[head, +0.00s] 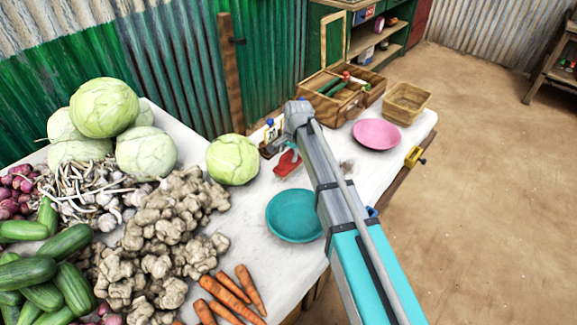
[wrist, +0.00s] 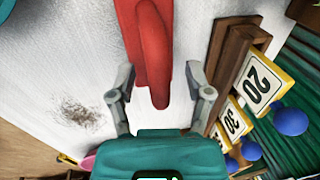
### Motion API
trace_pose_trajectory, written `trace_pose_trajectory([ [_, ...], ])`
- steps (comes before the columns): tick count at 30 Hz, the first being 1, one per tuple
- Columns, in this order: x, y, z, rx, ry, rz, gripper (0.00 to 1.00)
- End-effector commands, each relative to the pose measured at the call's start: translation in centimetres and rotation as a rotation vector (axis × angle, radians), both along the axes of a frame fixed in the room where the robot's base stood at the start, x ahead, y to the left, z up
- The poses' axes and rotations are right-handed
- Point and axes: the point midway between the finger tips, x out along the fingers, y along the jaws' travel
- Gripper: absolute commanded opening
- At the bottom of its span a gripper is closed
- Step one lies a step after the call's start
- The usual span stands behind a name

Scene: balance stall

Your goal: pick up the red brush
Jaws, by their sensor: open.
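The red brush (wrist: 152,45) lies on the white table and runs from the top edge to the middle of the wrist view, so its far part is cut off. My gripper (wrist: 158,75) is open, with one grey finger on each side of the red handle end and a visible gap on both sides. It holds nothing. In the head view a red piece of the brush (head: 287,163) shows just left of my arm. My fingers cannot be made out there.
A wooden rack (wrist: 232,62) with price cards and blue knobs stands close right in the wrist view. A cabbage (head: 232,159), teal plate (head: 292,215), pink plate (head: 377,134), wooden crate (head: 316,101) and basket (head: 407,101) surround my arm. Vegetables crowd the left.

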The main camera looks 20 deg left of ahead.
Motion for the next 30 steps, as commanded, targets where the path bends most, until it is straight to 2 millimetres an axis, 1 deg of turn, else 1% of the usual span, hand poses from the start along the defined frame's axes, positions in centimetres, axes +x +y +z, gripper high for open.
trace_pose_trajectory([
  [12, 0.01, -0.01, 0.03, 0.000, 0.000, 0.000, 0.65],
  [14, 0.01, -0.01, 0.03, 0.000, 0.000, 0.000, 0.56],
  [15, 0.01, -0.01, 0.03, 0.000, 0.000, 0.000, 0.49],
  [23, 0.01, -0.01, 0.03, 0.000, 0.000, 0.000, 0.00],
  [30, 0.00, -0.01, 0.03, 0.000, 0.000, 0.000, 0.00],
])
